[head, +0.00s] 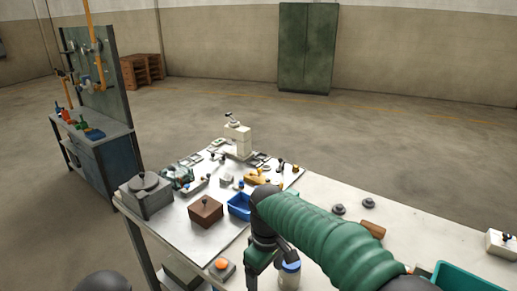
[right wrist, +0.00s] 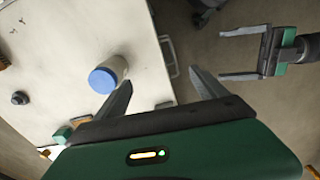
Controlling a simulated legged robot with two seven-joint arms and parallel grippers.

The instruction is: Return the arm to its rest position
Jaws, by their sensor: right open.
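My right arm reaches over the table's front part in the head view, with its gripper pointing down near the front edge. In the right wrist view my right gripper (right wrist: 160,77) is open with nothing between its fingers. A white bottle with a blue cap (right wrist: 103,80) is just left of its left finger; I cannot tell if they touch. The bottle also shows in the head view (head: 289,275), right of the gripper. My left gripper (right wrist: 221,54) is open and empty at the top right of the right wrist view, beyond the table edge; it is not visible in the head view.
The table (head: 318,195) carries a brown box (head: 206,212), a blue bin (head: 239,206), a grey device (head: 147,194), a button box (head: 222,268) and several small parts. A green tray (head: 460,280) is at right. A workbench (head: 95,150) stands at left. Open floor lies behind.

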